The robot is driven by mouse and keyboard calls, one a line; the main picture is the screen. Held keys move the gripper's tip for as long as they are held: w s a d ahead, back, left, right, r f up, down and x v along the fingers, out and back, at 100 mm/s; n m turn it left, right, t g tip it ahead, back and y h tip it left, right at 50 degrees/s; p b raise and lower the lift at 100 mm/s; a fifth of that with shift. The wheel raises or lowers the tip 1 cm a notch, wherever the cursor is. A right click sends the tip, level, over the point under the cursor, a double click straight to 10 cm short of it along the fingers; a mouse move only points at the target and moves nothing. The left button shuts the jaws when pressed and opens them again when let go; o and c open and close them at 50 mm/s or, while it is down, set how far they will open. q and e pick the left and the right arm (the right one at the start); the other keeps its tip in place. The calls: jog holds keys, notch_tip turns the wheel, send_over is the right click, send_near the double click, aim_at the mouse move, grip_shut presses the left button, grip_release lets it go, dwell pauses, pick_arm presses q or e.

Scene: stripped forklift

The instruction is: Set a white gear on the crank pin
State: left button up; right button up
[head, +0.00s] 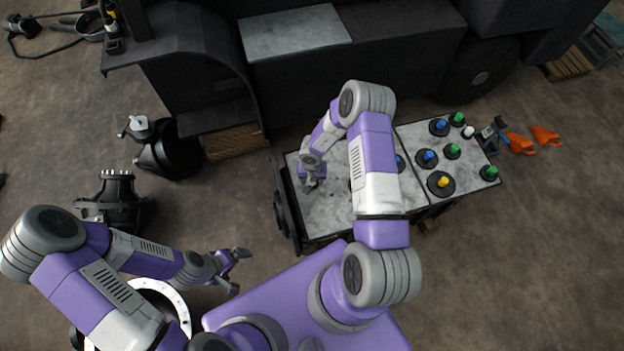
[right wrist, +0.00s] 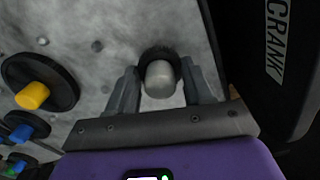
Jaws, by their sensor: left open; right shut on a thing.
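My right gripper (head: 311,184) is over the left part of the grey table, near its left edge. In the right wrist view its fingers (right wrist: 161,88) are shut on the white knob of a gear (right wrist: 160,77) with a dark toothed rim. I cannot tell whether this gear touches the tabletop. A black panel marked CRANK (right wrist: 278,50) stands close on the right there. Dark crank parts (head: 284,213) show at the table's left side; I cannot make out the pin. Another white-topped piece (head: 468,132) stands at the back right. My left gripper (head: 236,271) is open and empty, left of the table.
Several gears with coloured knobs stand on the right half of the table (head: 414,209), including a yellow one (head: 441,182), which also shows in the right wrist view (right wrist: 33,95). Orange parts (head: 520,143) lie beyond the right edge. The forklift body (head: 400,50) borders the back.

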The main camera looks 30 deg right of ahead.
jog(key=shift+f, duration=0.2)
jog(key=shift+f+b, duration=0.35)
jog(key=shift+f, duration=0.3)
jog(key=o, duration=1.1)
jog(key=shift+c, duration=0.2)
notch_tip(320, 180, up, 8)
jog(key=p, duration=0.3)
jog(key=shift+f, duration=0.2)
